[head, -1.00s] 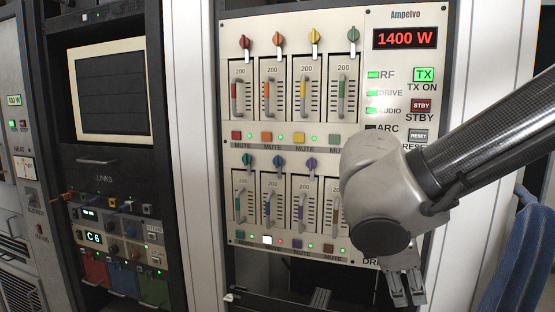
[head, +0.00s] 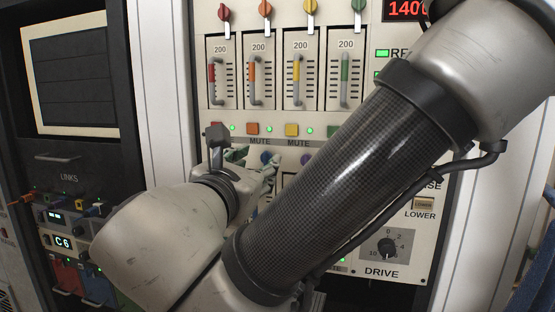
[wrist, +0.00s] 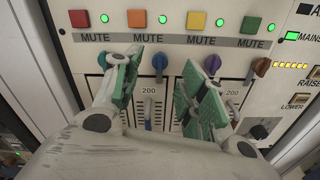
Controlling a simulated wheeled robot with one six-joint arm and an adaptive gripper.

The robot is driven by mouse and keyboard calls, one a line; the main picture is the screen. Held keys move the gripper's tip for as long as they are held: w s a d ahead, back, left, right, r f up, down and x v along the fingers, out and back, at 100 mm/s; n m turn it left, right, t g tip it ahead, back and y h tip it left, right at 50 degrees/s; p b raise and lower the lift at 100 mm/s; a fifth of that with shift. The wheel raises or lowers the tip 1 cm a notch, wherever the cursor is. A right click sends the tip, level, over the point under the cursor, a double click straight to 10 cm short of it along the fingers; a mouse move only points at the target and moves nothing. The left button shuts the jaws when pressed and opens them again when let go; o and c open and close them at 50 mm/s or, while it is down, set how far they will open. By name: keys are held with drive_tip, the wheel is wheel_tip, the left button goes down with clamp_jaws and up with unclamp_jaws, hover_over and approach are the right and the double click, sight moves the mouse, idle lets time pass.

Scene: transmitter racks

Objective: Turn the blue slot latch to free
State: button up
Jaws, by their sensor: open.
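The blue slot latch (wrist: 160,62) is a small rounded knob at the top of a slot in the lower row, and its narrow end seems to point down. My gripper (wrist: 162,68) is open, its green-padded fingers on either side of the blue latch. I cannot tell whether either finger touches it. In the head view the blue latch (head: 265,157) shows just beyond my fingertips (head: 254,162), and my arm hides much of the lower row.
The purple latch (wrist: 212,63) is close right of the right finger, with the brown latch (wrist: 262,67) beyond. The teal latch is mostly hidden behind the left finger. Mute buttons, such as the orange one (wrist: 137,18), line the strip above. The drive dial (head: 387,248) is at lower right.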

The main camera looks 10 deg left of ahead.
sight(265, 158)
drive_tip(key=w, duration=0.4)
drive_tip(key=shift+w+d, duration=0.2)
drive_tip(key=shift+w, duration=0.1)
clamp_jaws()
